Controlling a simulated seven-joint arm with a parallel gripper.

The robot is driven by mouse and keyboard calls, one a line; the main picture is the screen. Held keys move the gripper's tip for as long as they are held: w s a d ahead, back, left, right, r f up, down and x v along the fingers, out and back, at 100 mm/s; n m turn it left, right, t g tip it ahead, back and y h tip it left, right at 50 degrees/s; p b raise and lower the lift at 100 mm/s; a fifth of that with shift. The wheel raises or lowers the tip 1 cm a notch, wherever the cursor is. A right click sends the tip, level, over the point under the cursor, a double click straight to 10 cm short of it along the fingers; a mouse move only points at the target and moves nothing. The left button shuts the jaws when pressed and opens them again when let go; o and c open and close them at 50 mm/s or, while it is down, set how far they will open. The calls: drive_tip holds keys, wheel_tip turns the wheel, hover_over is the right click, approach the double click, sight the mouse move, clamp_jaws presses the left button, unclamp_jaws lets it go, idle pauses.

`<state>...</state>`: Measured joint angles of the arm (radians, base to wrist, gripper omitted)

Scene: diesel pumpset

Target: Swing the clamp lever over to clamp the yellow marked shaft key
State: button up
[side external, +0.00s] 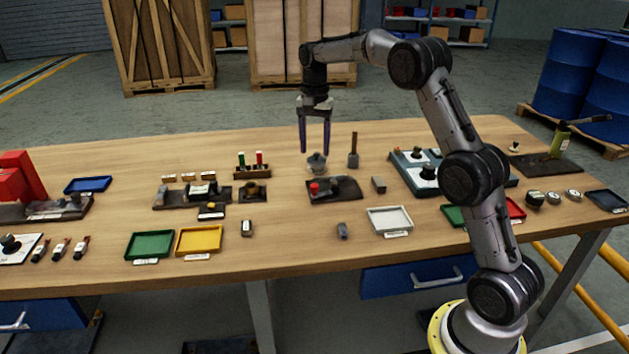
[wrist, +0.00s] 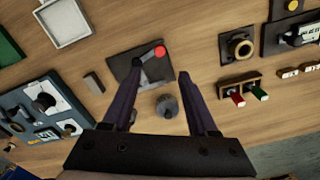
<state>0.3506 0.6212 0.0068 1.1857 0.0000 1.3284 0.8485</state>
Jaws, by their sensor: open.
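The clamp fixture is a dark plate (side external: 352,190) near the middle of the table, also in the wrist view (wrist: 124,60). Its grey clamp lever (wrist: 150,65) ends in a red knob (wrist: 160,51), which shows at the plate's left in the side view (side external: 314,187). My gripper (side external: 314,148) is open and empty, pointing down, above and behind the fixture, apart from it. In the wrist view its fingers (wrist: 160,76) stand either side of the lever's line of sight. I cannot make out a yellow marked shaft key in the fixture.
A round grey part (side external: 317,163) and an upright brown-handled tool (side external: 353,152) stand behind the fixture. A grey block (side external: 378,184) lies to its right, a white tray (side external: 390,220) in front right. A small black block with a yellow mark (side external: 211,211) sits left.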

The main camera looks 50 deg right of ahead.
sight(315, 185)
wheel_tip(315, 185, down, 11)
idle(0.4)
clamp_jaws()
idle(1.4)
